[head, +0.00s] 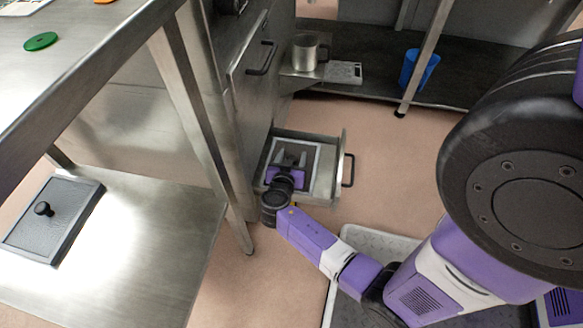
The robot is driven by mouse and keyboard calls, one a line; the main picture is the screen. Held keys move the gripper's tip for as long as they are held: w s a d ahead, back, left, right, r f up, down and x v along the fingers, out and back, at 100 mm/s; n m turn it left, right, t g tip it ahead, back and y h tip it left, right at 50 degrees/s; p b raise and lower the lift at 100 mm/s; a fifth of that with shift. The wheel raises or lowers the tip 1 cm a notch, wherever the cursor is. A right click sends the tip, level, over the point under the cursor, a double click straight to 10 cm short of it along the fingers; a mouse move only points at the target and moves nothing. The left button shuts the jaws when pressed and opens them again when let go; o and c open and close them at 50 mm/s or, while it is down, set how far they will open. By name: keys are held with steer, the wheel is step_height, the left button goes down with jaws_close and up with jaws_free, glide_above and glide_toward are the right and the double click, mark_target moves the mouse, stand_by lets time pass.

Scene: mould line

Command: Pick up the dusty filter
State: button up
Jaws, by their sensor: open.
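A flat filter (312,158) with a pale frame and a dark grey middle lies in an open drawer (335,178) low in the metal cabinet. My gripper (291,158) is over this filter, its two grey fingers apart with nothing seen between them. My gripper and wrist hide part of the filter and the drawer's near side. I cannot tell whether the fingers touch the filter, and dust on it is too small to make out.
A dark-framed grey panel with a black knob (43,209) lies on the lower shelf (140,270) at left. A table leg (205,120) stands left of the drawer. A metal mug (306,52) and blue cup (418,70) are behind. Floor right of the drawer is clear.

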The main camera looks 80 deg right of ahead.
steer(key=shift+x, duration=1.05)
jaws_close()
steer(key=shift+a, duration=0.1)
